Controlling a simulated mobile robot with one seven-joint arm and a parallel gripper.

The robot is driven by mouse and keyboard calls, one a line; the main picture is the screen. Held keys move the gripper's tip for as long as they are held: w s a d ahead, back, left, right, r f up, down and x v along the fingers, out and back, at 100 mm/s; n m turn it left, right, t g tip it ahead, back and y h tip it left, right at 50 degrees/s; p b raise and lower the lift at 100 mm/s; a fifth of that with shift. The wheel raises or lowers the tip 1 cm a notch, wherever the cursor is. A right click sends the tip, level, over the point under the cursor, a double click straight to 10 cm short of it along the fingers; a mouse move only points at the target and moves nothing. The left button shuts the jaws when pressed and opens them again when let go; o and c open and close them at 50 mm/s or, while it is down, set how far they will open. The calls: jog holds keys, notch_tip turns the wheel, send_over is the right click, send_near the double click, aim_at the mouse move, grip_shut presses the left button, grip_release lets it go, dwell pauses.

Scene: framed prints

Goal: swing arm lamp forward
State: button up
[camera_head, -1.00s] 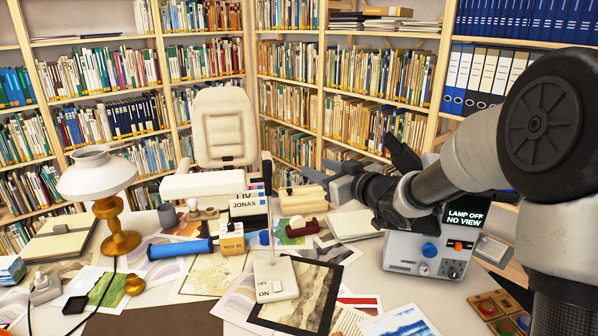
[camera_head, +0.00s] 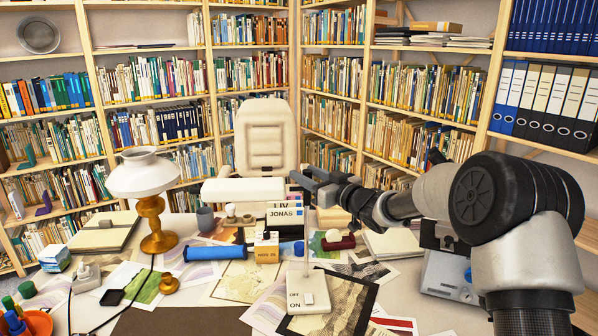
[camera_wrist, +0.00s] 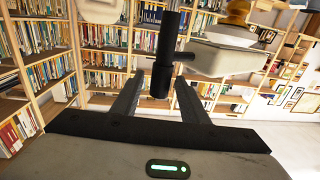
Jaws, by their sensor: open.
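The arm lamp stands on the desk. Its pale base (camera_head: 308,291) has an OFF/ON switch, and a thin post (camera_head: 306,235) rises from it. Its long white head (camera_head: 243,190) points left from the top of the post. My gripper (camera_head: 308,188) is at the upper post in the head view, coming from the right. In the wrist view, my gripper (camera_wrist: 160,98) is open, with the lamp's black joint (camera_wrist: 162,75) between or just beyond the fingers. Contact cannot be told. The white lamp head (camera_wrist: 212,60) extends right there.
A brass lamp with a white shade (camera_head: 143,173) stands at the left. A blue roll (camera_head: 214,253), a stamp block (camera_head: 266,248) and prints (camera_head: 335,300) crowd the desk around the base. A grey control box (camera_head: 449,274) sits at the right under my arm. Bookshelves line the back.

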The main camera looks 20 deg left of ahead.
jog(key=x, duration=0.3)
jog(key=shift+w+a, duration=0.25)
jog(key=shift+a, duration=0.05)
grip_shut()
